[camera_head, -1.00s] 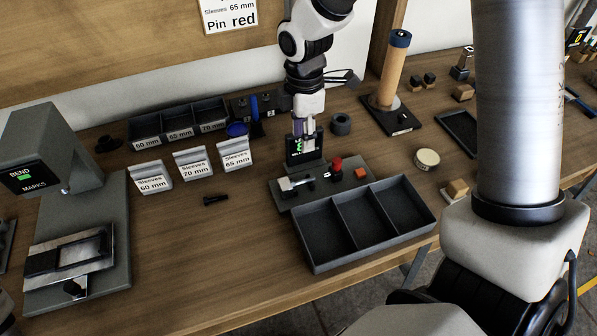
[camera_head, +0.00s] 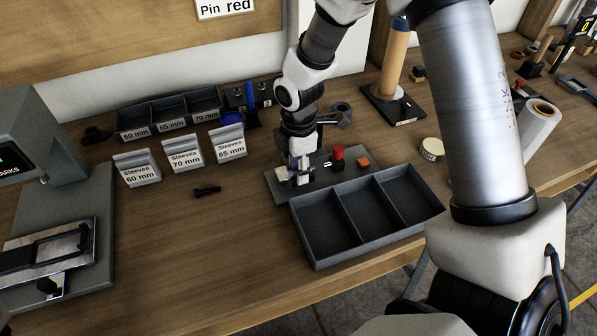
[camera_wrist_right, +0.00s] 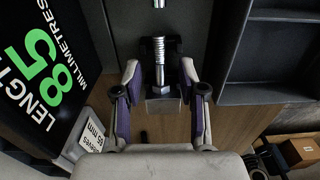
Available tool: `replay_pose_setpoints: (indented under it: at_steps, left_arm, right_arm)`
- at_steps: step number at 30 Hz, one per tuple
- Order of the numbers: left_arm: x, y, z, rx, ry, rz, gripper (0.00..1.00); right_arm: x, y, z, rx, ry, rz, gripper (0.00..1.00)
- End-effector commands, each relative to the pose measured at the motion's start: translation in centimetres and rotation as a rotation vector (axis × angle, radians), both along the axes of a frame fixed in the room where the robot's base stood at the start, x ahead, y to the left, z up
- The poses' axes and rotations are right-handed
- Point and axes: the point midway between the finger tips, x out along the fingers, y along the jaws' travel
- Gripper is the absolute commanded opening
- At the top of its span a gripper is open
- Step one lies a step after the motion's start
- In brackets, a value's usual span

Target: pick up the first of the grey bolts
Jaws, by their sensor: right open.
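A grey bolt with a hex head and threaded shank (camera_wrist_right: 160,62) lies in a dark holder on the grey gauge plate (camera_head: 337,181). In the wrist view it sits between the two fingers of my right gripper (camera_wrist_right: 160,72), which is open with a gap on each side of the bolt. In the head view my right gripper (camera_head: 296,180) is low over the left end of the plate and hides most of the bolt. A dark bolt-like piece (camera_head: 207,191) lies on the bare table to the left. My left gripper is out of view.
An empty three-compartment tray (camera_head: 330,262) stands right in front of the plate. A red knob (camera_head: 338,154) and an orange block (camera_head: 363,162) are on the plate. A display with green digits (camera_wrist_right: 40,70) stands close beside the gripper. Labelled sleeve holders (camera_head: 183,152) stand left.

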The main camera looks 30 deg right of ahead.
Motion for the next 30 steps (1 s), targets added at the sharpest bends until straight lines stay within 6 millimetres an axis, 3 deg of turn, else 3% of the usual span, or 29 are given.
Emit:
replay_pose_setpoints:
  at_steps: [4, 5, 8, 20, 23, 30]
  left_arm:
    - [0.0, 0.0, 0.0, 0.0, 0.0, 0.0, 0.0]
    - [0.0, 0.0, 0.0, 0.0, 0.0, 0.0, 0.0]
    - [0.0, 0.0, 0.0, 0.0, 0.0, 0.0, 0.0]
    - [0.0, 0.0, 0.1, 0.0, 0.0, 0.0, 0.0]
    - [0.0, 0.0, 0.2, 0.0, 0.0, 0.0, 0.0]
    - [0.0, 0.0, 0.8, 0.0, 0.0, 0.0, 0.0]
  right_arm:
    - [0.0, 0.0, 0.1, 0.0, -0.001, 0.0, 0.41]
    - [0.0, 0.0, 0.1, 0.0, -0.001, 0.0, 0.34]
    - [0.0, 0.0, 0.1, 0.0, -0.001, 0.0, 0.0]
    - [0.1, 0.0, 0.4, 0.0, -0.002, 0.0, 0.0]
    - [0.1, 0.0, 1.6, 0.0, -0.005, 0.0, 0.0]
    - [0.2, 0.0, 7.4, -0.001, -0.007, -0.001, 0.0]
